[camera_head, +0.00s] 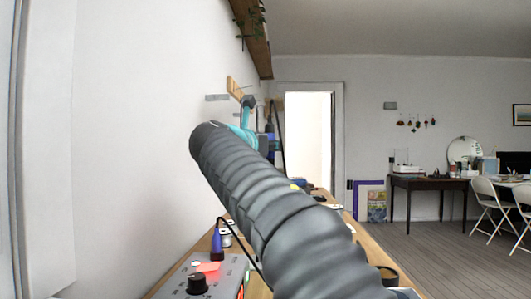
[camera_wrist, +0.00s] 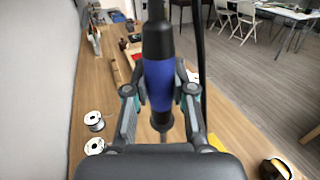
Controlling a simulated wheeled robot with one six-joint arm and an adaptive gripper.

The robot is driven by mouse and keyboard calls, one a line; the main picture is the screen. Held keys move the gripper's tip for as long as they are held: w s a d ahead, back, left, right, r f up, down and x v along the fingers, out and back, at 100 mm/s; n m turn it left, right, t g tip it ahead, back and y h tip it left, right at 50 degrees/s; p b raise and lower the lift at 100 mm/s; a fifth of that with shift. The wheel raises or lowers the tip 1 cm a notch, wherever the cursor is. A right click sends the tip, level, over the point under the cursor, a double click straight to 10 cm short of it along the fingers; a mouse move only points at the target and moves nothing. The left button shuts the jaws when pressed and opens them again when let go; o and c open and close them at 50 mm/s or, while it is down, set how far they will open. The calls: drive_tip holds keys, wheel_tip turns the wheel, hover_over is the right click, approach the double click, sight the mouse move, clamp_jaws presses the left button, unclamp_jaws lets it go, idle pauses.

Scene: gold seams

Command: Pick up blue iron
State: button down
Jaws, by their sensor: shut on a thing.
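The blue iron (camera_wrist: 159,84) has a blue grip with black ends and stands near upright in the wrist view. My gripper (camera_wrist: 160,92) is shut on its blue grip, one finger on each side. In the head view the iron (camera_head: 270,141) shows beyond my arm, partly hidden, with a dark cable above it. It appears held above the wooden bench (camera_wrist: 106,72).
A grey control box (camera_head: 207,276) with a black knob and a blue upright piece (camera_head: 217,242) stands at the near bench end. White spools (camera_wrist: 94,120) lie at the left in the wrist view. A wall shelf (camera_head: 252,35) hangs above.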

drive_tip(key=d, duration=1.7)
drive_tip(key=shift+s+r+p, duration=0.25)
drive_tip(key=shift+s+p, duration=0.05)
drive_tip(key=shift+p, duration=0.15)
drive_tip(key=shift+f, duration=0.1)
